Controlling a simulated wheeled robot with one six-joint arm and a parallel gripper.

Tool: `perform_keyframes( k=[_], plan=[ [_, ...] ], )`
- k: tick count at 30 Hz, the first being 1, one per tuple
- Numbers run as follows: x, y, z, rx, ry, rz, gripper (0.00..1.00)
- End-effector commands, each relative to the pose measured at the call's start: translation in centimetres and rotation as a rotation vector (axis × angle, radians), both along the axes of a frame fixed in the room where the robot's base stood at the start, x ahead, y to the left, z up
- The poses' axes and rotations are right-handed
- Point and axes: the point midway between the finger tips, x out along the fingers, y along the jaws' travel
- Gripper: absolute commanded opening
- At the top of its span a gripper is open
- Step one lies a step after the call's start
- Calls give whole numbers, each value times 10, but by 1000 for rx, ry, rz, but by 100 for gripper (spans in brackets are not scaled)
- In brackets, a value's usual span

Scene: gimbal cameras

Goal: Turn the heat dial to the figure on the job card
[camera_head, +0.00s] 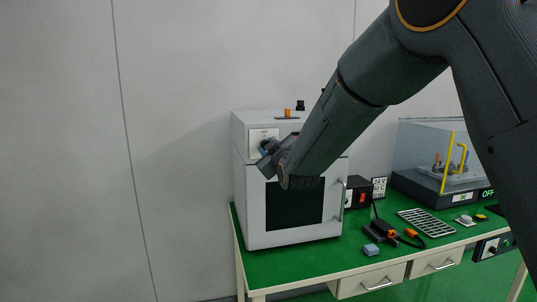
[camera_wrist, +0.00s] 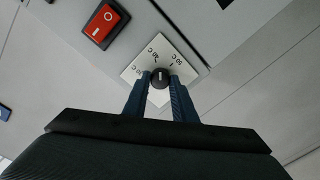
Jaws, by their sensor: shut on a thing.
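The heat dial is a round black knob (camera_wrist: 159,78) with a white pointer line, on a white plate (camera_wrist: 179,51) with several temperature figures. The line points roughly up in the wrist view, between the upper figures; the exact reading is unclear. My gripper (camera_wrist: 160,82) has its blue fingers on both sides of the knob, shut on it. In the head view my gripper (camera_head: 266,152) reaches the upper front of the white oven (camera_head: 290,236) and hides the knob. The job card (camera_head: 379,187) stands right of the oven; its top line looks like 24 V, the lines below are too small to be sure.
A red rocker switch (camera_wrist: 106,23) sits near the dial.

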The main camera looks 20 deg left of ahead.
Motion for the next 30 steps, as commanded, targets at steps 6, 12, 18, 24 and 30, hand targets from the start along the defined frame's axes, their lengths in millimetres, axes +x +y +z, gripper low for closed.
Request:
perform_keyframes(
  k=[6,12,18,24,30],
  plan=[
    [0,0,-1,-115,-70,1,2],
    [0,0,0,-181,-111,0,2],
    [0,0,0,-208,-128,0,2],
    [0,0,0,-213,-129,1,2],
    [-1,0,0,-213,-129,1,2]
  ],
)
